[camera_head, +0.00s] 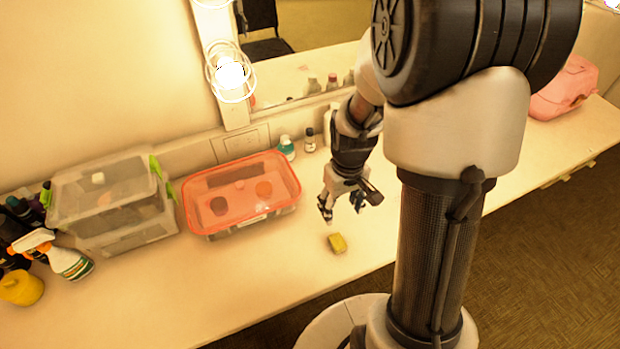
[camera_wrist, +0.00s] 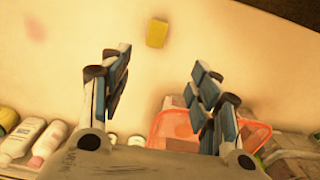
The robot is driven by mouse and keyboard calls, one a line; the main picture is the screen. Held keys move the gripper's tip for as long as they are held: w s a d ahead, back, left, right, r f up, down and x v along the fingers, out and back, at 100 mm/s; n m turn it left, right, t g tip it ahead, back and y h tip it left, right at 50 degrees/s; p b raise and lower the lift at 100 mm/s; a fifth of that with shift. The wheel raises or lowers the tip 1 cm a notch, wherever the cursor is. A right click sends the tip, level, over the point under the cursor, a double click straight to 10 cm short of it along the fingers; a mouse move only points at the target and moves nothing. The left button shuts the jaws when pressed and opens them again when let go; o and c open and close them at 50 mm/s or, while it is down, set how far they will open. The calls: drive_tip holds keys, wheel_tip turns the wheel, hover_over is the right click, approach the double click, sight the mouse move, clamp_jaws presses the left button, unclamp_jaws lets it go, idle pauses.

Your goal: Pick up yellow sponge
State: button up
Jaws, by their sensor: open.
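The yellow sponge (camera_head: 337,243) lies on the pale counter (camera_head: 240,290) near its front edge. It also shows in the wrist view (camera_wrist: 157,33), at the top middle, beyond and between my two fingers. My gripper (camera_head: 341,207) is above the counter, just behind the sponge in the head view. In the wrist view my gripper (camera_wrist: 160,85) has its fingers spread wide with nothing between them. It is apart from the sponge.
A clear bin with a red-orange rim (camera_head: 240,193) stands left of my gripper. Farther left are a grey lidded box (camera_head: 110,200), a spray bottle (camera_head: 70,262) and a yellow container (camera_head: 20,287). Small bottles (camera_head: 287,147) stand by the mirror. The counter around the sponge is clear.

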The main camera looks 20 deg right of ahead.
drive_tip(key=b, duration=0.4)
hover_over(338, 240)
drive_tip(key=f, duration=1.2)
drive_tip(key=shift+s+a, duration=0.25)
drive_tip(key=shift+a, duration=0.15)
drive_tip(key=f+b, duration=0.1)
drive_tip(key=f, duration=0.1)
drive_tip(key=f+b, duration=0.1)
drive_tip(key=f, duration=0.3)
drive_tip(key=shift+w+d+f+b, duration=0.2)
drive_tip(key=shift+d+f+b, duration=0.05)
drive_tip(key=shift+d+b, duration=0.15)
drive_tip(key=shift+r, duration=0.1)
drive_tip(key=shift+c, duration=0.4)
drive_tip(key=c, duration=0.8)
drive_tip(key=shift+c, duration=0.2)
wheel_tip(338, 240, up, 20)
drive_tip(key=p, duration=0.7)
